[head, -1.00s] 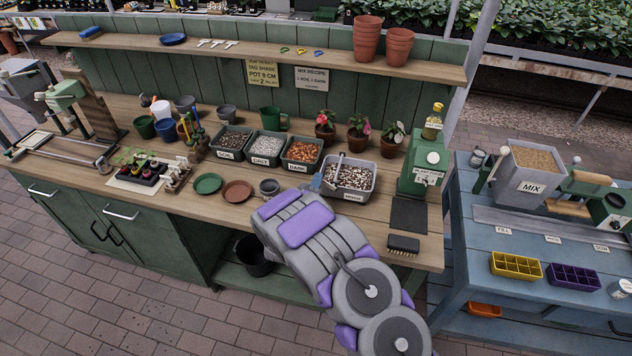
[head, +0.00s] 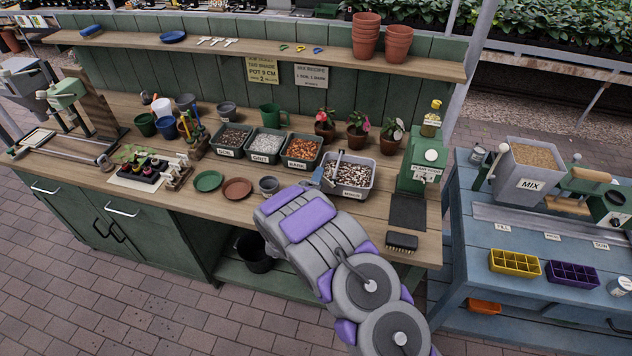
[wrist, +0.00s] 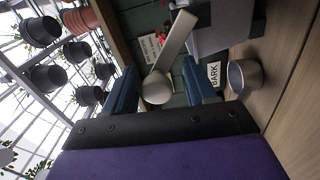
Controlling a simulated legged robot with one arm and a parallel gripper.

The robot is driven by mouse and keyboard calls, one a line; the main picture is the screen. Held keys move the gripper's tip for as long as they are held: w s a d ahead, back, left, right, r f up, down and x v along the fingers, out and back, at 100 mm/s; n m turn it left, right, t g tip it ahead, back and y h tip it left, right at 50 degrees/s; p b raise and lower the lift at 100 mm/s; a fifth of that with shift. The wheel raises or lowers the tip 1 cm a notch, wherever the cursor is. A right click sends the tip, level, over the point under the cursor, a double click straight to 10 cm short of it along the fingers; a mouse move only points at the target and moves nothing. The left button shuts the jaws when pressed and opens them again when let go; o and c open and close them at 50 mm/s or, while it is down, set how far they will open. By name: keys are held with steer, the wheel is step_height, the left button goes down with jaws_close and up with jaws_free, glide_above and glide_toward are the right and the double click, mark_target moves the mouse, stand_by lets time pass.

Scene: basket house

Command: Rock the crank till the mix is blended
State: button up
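A grey tub (head: 350,194) with a speckled dark, white and brown mix (head: 352,173) stands near the front of the wooden bench. A pale crank-like handle (head: 338,162) rises from its left side. In the wrist view this handle (wrist: 175,48) has a round knob at its near end. My gripper (head: 322,181) is at the tub's left edge, mostly hidden by my arm. In the wrist view my gripper (wrist: 160,75) has its two blue fingers apart, one on each side of the knob, with small gaps showing. I cannot tell whether either finger touches it.
Bins labelled soil, grit and bark (head: 301,150) stand left of the tub, and a small metal cup (head: 269,185) is near my gripper. A green press (head: 425,160) and a brush (head: 402,241) are to the right. A blue table (head: 470,225) stands further right.

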steer(key=shift+a+f, duration=0.1)
steer(key=shift+a, duration=0.1)
steer(key=shift+s+a, duration=0.15)
steer(key=shift+a, duration=0.05)
steer(key=p+v, duration=0.1)
steer(key=v, duration=1.6)
steer(key=shift+d, duration=0.2)
